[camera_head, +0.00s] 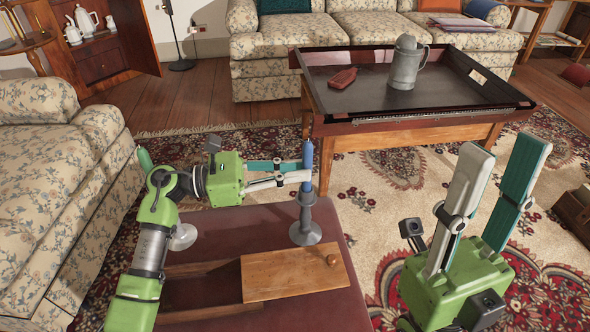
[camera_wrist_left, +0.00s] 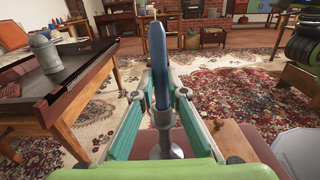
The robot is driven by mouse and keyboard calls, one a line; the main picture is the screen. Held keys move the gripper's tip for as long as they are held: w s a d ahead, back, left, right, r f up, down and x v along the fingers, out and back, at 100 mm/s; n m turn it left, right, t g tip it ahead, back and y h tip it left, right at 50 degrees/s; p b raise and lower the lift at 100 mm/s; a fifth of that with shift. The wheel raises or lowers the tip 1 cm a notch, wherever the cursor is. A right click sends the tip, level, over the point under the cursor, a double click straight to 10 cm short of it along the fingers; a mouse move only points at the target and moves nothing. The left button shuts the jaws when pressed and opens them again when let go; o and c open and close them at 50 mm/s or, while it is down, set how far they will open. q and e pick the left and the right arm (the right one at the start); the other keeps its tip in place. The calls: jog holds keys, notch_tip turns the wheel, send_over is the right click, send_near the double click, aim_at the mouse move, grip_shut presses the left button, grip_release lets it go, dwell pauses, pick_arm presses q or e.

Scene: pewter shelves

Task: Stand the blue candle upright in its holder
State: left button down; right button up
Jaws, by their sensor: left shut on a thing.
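The blue candle (camera_head: 308,157) is upright directly above the grey metal holder (camera_head: 305,228), which stands on the dark red table. My left gripper (camera_head: 307,175) is shut on the candle near its lower part. In the left wrist view the candle (camera_wrist_left: 158,65) rises between the fingers, with the holder (camera_wrist_left: 166,145) below it.
A wooden box with a partly open lid (camera_head: 290,277) lies in front of the holder. A tray table (camera_head: 420,113) with a grey tankard (camera_head: 406,62) and a red object (camera_head: 342,78) stands behind. A floral armchair (camera_head: 45,180) is at the left.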

pick_arm(q)
jog(key=c, duration=2)
grip_release()
jog(key=shift+o, duration=0.2)
jog(key=s+a, duration=0.2)
jog(key=a, duration=0.9)
jog(key=shift+s+a, duration=0.15)
jog(key=shift+a, duration=0.25)
jog(key=shift+f, duration=0.1)
